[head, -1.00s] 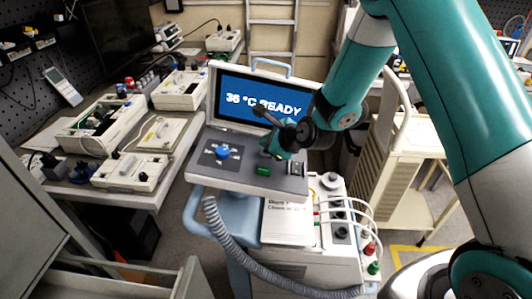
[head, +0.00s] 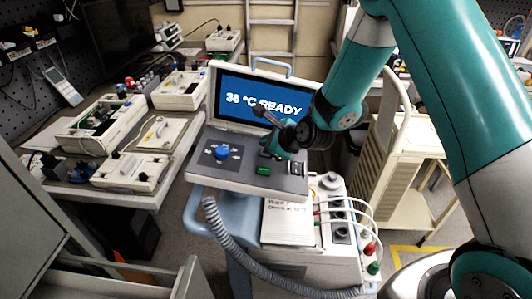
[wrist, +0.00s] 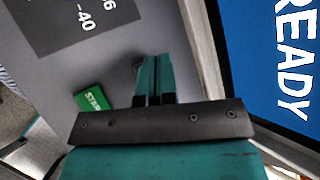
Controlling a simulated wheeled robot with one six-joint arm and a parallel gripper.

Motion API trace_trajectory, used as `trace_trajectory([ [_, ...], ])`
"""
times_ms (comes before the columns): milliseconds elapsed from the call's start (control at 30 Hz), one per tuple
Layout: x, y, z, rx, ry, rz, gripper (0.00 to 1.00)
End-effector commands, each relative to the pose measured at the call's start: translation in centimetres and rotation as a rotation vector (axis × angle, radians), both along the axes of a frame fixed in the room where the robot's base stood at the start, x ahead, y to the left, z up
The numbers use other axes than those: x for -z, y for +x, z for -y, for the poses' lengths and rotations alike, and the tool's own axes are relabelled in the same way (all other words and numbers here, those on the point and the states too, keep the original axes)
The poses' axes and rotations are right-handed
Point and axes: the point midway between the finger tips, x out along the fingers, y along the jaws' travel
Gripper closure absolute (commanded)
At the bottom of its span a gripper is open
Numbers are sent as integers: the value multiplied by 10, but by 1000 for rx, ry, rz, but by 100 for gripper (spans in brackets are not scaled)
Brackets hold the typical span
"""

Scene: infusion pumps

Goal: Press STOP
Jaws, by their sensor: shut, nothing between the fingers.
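The device panel (head: 222,176) is grey and tilted, with a blue knob (head: 222,153), a green button (head: 263,171) and a dark switch (head: 296,168) on it. In the wrist view the green button (wrist: 90,98) reads START. No button marked STOP can be read; my gripper covers part of the panel behind the green button. My gripper (head: 267,150) is shut and empty over that part of the panel, near the screen's lower edge. In the wrist view its fingers (wrist: 156,62) are together, to the right of START. I cannot tell whether the tips touch the panel.
The blue screen (head: 258,98) reads READY with a temperature. A printed sheet (head: 289,222) and a grey hose (head: 232,248) are below the panel. A bench (head: 150,198) with several devices is at left, a beige cart (head: 409,195) at right.

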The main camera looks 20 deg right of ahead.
Motion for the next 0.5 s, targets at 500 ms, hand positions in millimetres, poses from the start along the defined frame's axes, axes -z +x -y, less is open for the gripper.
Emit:
trace_trajectory([
  [500,7,1,-2,0,0,0,100],
])
